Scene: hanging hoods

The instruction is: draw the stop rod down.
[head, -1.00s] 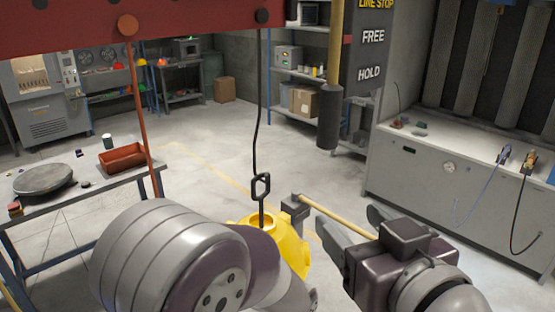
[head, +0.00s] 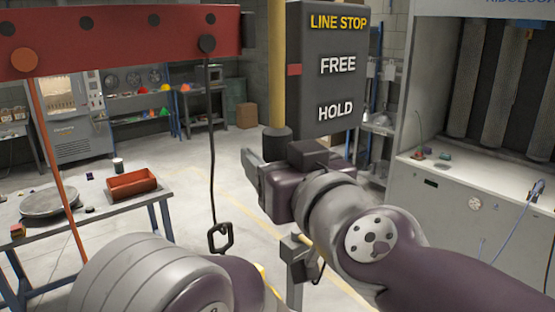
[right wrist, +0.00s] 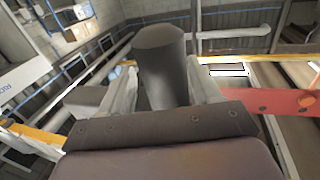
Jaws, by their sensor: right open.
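The stop rod (head: 278,60) is a yellow pole with a thick dark grey grip (head: 277,145) at its lower end. It hangs beside the dark LINE STOP board (head: 335,85), and a red tab (head: 294,70) shows level with the word FREE. My right gripper (head: 255,172) is at the grip's lower end, which it partly hides. In the right wrist view the dark grip (right wrist: 163,65) stands between the spread fingers of my right gripper (right wrist: 160,90); whether either finger touches it I cannot tell. My left gripper is not in view; part of my arm shows at lower left.
A table with a red tray (head: 132,184) stands left. A grey bench (head: 470,195) stands right. Open floor lies between.

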